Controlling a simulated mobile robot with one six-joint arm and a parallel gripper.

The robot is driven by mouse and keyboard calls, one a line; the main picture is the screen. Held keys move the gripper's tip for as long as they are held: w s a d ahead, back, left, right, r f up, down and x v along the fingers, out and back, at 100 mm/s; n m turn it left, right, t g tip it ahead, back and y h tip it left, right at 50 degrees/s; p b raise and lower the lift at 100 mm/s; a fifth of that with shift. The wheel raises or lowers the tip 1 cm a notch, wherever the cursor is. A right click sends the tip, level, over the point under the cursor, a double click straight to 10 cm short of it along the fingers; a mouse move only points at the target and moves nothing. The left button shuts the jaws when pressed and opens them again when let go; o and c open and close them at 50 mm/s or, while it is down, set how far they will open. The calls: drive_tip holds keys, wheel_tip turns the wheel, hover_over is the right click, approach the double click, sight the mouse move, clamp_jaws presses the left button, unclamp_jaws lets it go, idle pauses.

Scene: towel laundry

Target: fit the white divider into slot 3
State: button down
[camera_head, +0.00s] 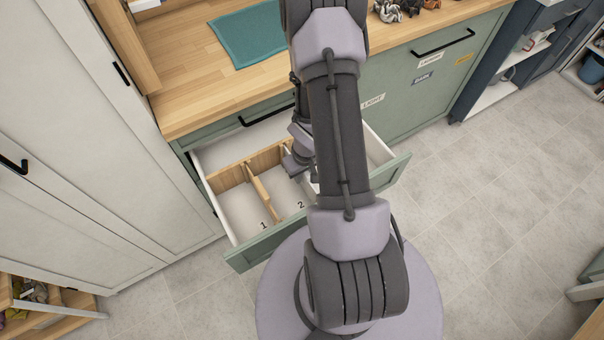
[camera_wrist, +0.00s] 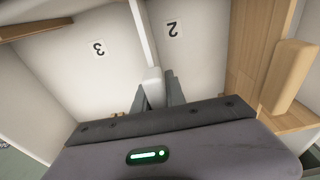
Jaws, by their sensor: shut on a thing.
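The white divider (camera_wrist: 142,32) shows edge-on in the wrist view, as a narrow strip running up from between my fingers. My gripper (camera_wrist: 156,88) is shut on its near end. The strip lies between the printed number 3 (camera_wrist: 98,48) and the printed number 2 (camera_wrist: 173,29) on the drawer's white floor. I cannot tell whether its lower edge is in a slot or above the floor. The open drawer (camera_head: 262,252) shows there, with numbers 1 and 2 visible.
A wooden divider (camera_head: 259,187) stands between sections 1 and 2; wood also rises right in the wrist view (camera_wrist: 290,75). The wooden counter (camera_head: 190,95) with a teal towel (camera_head: 248,35) is behind the drawer. A tall white cabinet (camera_head: 75,130) stands left. Floor is clear at right.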

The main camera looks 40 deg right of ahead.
drive_tip(key=shift+r+p, duration=6.4)
drive_tip(key=shift+p, duration=0.15)
